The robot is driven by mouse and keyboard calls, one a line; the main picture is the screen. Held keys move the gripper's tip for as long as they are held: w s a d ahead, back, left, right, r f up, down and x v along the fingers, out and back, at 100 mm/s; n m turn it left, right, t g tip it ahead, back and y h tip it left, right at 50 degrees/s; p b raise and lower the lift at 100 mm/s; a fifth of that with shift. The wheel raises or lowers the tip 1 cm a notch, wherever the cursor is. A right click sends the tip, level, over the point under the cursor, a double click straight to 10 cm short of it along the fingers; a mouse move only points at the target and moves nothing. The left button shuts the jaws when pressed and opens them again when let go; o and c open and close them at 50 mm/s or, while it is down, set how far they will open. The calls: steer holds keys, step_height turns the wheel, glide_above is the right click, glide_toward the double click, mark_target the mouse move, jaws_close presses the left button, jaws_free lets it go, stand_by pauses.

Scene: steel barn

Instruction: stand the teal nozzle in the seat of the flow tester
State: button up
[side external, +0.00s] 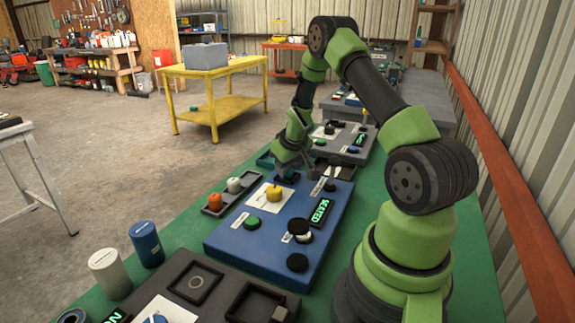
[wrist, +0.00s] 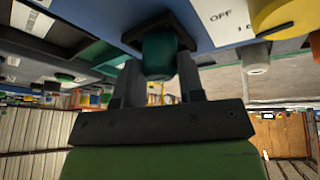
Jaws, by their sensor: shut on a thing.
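The blue flow tester (side external: 235,240) stands on the green bench in the side view, and its blue face also shows in the wrist view (wrist: 85,12). My gripper (side external: 292,166) is low over the tester's far left part. In the wrist view my gripper (wrist: 159,80) has a finger on each side of the teal nozzle (wrist: 158,58). The nozzle's end is at the dark square seat (wrist: 180,28) and looks to be inside it. In the side view the fingers mostly hide the nozzle. The tester's display (side external: 320,212) shows green "SEATED".
A tray (side external: 213,209) left of the tester holds an orange nozzle (side external: 215,201) and a white one (side external: 234,185). The tester carries a yellow knob (side external: 274,193), a green button (side external: 252,222) and dark knobs. Blue (side external: 146,243) and white (side external: 110,273) cylinders stand nearer.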

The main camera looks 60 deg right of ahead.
steer(key=o, duration=0.9)
steer(key=shift+f, duration=0.1)
steer(key=v, duration=1.2)
steer(key=a+r+t+y, duration=0.1)
steer(key=a+r+t, duration=0.1)
steer(key=a+r, duration=1)
steer(key=s+a+r+y, duration=0.1)
steer(key=s+a, duration=0.3)
steer(key=a, duration=0.1)
steer(key=s+a+r+t+y, duration=0.1)
steer(key=s+a, duration=0.3)
steer(key=s+a+n+y, duration=0.1)
steer(key=s+a+y, duration=0.1)
steer(key=s+a, duration=0.2)
steer(key=shift+s+a+r+t, duration=0.15)
steer(key=shift+a+r+t, duration=0.2)
steer(key=shift+a, duration=0.5)
